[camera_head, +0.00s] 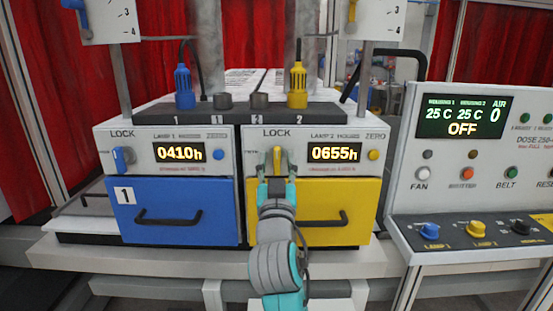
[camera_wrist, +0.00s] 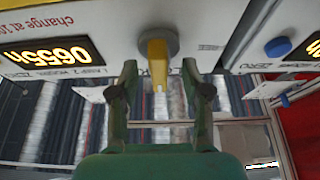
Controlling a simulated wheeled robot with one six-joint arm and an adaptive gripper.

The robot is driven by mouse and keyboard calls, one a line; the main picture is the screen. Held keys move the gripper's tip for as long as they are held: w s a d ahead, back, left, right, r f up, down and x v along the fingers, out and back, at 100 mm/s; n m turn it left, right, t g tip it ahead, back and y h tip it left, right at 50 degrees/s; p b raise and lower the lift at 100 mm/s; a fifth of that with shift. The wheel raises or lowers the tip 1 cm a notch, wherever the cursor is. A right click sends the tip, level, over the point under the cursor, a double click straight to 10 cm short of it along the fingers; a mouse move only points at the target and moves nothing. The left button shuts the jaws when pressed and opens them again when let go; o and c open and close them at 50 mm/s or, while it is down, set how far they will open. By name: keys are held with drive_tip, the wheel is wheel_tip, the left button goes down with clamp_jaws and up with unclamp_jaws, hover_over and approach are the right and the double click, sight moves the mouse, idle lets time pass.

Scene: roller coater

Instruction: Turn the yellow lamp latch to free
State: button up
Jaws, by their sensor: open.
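The yellow lamp latch (camera_head: 277,157) is a small yellow lever on a round grey base, under the word LOCK on the white panel of the yellow lamp unit. Its lever looks about upright in the head view. In the wrist view the latch (camera_wrist: 157,62) is at the top middle, its lever pointing down the picture. My gripper (camera_head: 277,183) is just in front of and below the latch. In the wrist view my gripper (camera_wrist: 160,72) is open, with one finger on each side of the lever and visible gaps. I cannot tell how deep the lever sits between them.
The yellow drawer (camera_head: 343,205) with its black handle is under the latch. A display (camera_head: 334,153) reading 0655h and a yellow ZERO button (camera_head: 373,155) are to the right. The blue unit with its blue latch (camera_head: 123,158) is left. A control panel (camera_head: 470,150) stands at far right.

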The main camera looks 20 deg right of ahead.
drive_tip(key=shift+w+d+r, duration=0.2)
drive_tip(key=shift+w+r, duration=0.05)
drive_tip(key=shift+w, duration=0.35)
drive_tip(key=c, duration=0.8)
drive_tip(key=shift+o, duration=0.2)
